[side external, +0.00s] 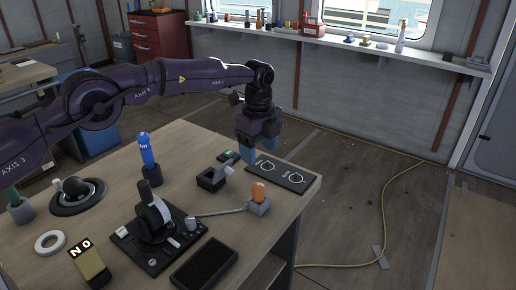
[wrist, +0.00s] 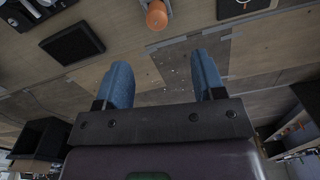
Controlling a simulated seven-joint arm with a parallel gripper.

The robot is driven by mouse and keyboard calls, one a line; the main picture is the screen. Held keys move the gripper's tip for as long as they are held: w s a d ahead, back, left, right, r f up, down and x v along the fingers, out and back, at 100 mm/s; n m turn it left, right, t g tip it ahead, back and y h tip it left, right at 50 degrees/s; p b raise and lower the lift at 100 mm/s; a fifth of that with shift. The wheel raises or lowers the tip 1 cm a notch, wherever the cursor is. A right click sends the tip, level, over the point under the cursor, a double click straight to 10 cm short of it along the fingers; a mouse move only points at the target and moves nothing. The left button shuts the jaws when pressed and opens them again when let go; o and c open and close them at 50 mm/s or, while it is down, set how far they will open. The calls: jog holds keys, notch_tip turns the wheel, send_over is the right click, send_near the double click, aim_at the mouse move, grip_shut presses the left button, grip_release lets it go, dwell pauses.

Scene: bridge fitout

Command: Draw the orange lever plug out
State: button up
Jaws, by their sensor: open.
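The orange lever plug (side external: 258,192) stands upright in a small grey block (side external: 258,207) near the table's right edge. In the wrist view the plug (wrist: 157,16) shows at the top, beyond the fingertips and roughly centred between them. My gripper (side external: 260,153) has blue fingers that point down, behind the plug and above the black plate with two rings. In the wrist view the gripper (wrist: 160,62) is open, with nothing between its fingers. The plug's lower end is hidden in the block.
The black ringed plate (side external: 292,179) lies behind the plug. A black bracket with a grey lever (side external: 212,179) stands to its left. A throttle unit (side external: 155,225) and a dark tray (side external: 204,263) are nearer the camera.

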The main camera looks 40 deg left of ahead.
aim_at(258, 185)
jog(key=shift+m, duration=0.5)
notch_tip(258, 185, down, 13)
jog(key=shift+s+f, duration=0.1)
jog(key=shift+s, duration=0.05)
jog(key=c, duration=1.1)
jog(key=shift+r, duration=2.9)
jog(key=shift+c, duration=0.2)
